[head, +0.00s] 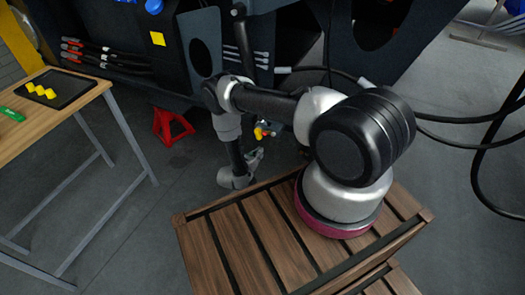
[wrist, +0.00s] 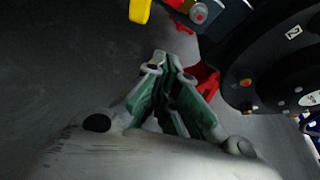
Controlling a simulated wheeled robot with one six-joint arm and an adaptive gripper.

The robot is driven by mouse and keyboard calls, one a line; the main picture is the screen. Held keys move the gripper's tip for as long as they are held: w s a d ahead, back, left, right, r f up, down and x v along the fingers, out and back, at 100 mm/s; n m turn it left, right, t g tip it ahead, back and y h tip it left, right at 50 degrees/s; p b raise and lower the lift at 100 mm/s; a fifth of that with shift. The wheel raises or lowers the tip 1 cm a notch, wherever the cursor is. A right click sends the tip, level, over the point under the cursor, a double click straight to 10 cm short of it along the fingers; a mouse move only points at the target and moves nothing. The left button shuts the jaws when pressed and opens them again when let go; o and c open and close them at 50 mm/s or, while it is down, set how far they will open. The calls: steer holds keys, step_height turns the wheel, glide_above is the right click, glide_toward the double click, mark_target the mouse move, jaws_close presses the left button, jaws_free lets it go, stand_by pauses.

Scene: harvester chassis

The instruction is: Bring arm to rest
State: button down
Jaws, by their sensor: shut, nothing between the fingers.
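My arm is bent at the elbow and reaches toward the dark chassis (head: 215,50), with its last links hanging down at the middle of the head view. My gripper (head: 257,156) is small there, beside the pale wrist end, over the grey floor. In the wrist view my gripper (wrist: 168,62) shows green-lined fingers whose tips come together. Nothing is seen between them, and the gripper touches nothing that I can make out.
A red stand (head: 172,127) is on the floor left of my arm. A wooden table (head: 45,115) with a black tray (head: 62,88) of yellow pieces stands at left. Black hoses (head: 475,118) hang at right. A yellow-handled part (wrist: 140,10) lies beyond the fingertips.

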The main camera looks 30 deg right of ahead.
steer(key=s+d+r+m+g+h, duration=0.3)
steer(key=s+d+r+m+g, duration=0.25)
steer(key=s+r+g, duration=0.4)
steer(key=s+a+r+m+g+y, duration=0.1)
steer(key=s+r+m+g+y, duration=0.15)
steer(key=r+m, duration=0.8)
steer(key=s+a+r+m+g+y, duration=0.1)
steer(key=s+r+m+g+y, duration=0.2)
steer(key=r, duration=1.4)
steer(key=s+a+r+m+t+y, duration=0.1)
steer(key=s+r+m+t+y, duration=0.1)
steer(key=r, duration=0.7)
steer(key=s+a+r+m+t+y, duration=0.1)
steer(key=s+r+m+t+y, duration=0.2)
steer(key=s+r, duration=0.6)
steer(key=s+r+m+t+y, duration=0.3)
steer(key=s+r+t+y, duration=0.1)
steer(key=r, duration=0.7)
steer(key=s+t, duration=0.1)
steer(key=t, duration=0.1)
steer(key=shift+s+a+r+t, duration=0.2)
steer(key=shift+a+t, duration=0.1)
steer(key=shift+a, duration=0.1)
steer(key=shift+y, duration=0.25)
